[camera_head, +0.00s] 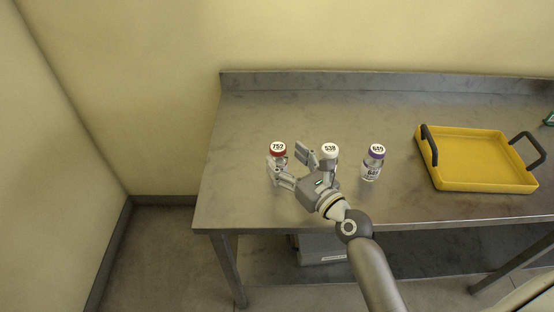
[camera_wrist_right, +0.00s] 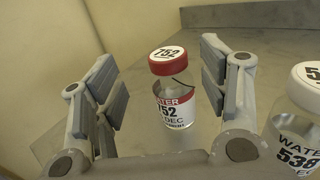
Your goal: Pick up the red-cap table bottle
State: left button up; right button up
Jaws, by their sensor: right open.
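The red-cap bottle (camera_head: 278,150) stands upright on the metal table, the leftmost of three bottles. Its cap reads 752. In the right wrist view the red-cap bottle (camera_wrist_right: 172,88) stands beyond and between the two open fingers, with a red and white label. My right gripper (camera_head: 292,167) is open and empty, close to the bottle on its near right side. In the right wrist view the gripper (camera_wrist_right: 158,85) shows both fingers spread, with no visible contact on the bottle. In the head view, a finger hides part of the bottle's lower body. My left gripper is not in view.
A white-cap bottle (camera_head: 330,150) marked 538 stands just right of the gripper, partly hidden; it also shows in the wrist view (camera_wrist_right: 300,130). A yellow tray (camera_head: 480,187) with dark handles lies at the right. The table's (camera_head: 235,190) left end is clear.

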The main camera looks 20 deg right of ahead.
aim_at(283, 153)
jog(key=shift+w, duration=0.25)
jog(key=x, duration=0.4)
jog(key=shift+w+d+f, duration=0.15)
jog(key=shift+d+f, duration=0.1)
jog(key=shift+d, duration=0.05)
jog(key=shift+w+a, duration=0.1)
jog(key=shift+w, duration=0.25)
jog(key=shift+c, duration=0.9)
jog(key=c, duration=0.9)
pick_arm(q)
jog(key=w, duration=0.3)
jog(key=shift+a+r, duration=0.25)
pick_arm(e)
jog(key=shift+c, duration=0.3)
